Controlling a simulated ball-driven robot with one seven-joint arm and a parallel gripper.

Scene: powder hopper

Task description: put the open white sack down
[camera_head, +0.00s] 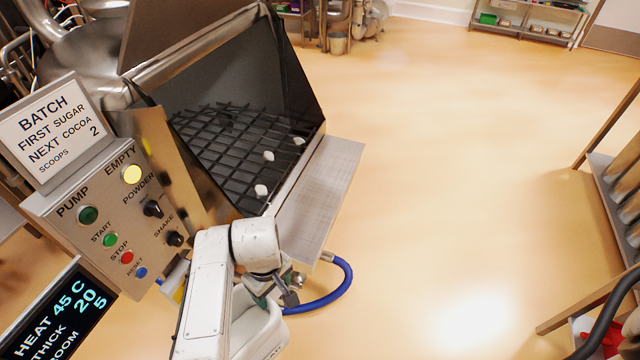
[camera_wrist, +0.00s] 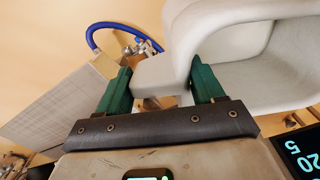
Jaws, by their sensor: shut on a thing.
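My gripper (camera_wrist: 160,82) has its two green fingers closed on the light block-like handle of a white, hollow, scoop-shaped thing (camera_wrist: 240,35). Its rounded wall and open hollow fill the upper right of the wrist view. In the head view, part of this white scoop (camera_head: 262,335) shows at the bottom, beside my arm and below the hopper's front ledge. My arm hides much of the grip there. I cannot make out an open white sack in either view.
The steel hopper (camera_head: 225,70) has a dark grate with three white lumps and a perforated front ledge (camera_head: 320,190). A control panel (camera_head: 110,220) stands left, its EMPTY lamp lit yellow. A blue hose (camera_head: 335,290) curves below. Racks (camera_head: 615,180) stand right; open floor (camera_head: 450,170) lies between.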

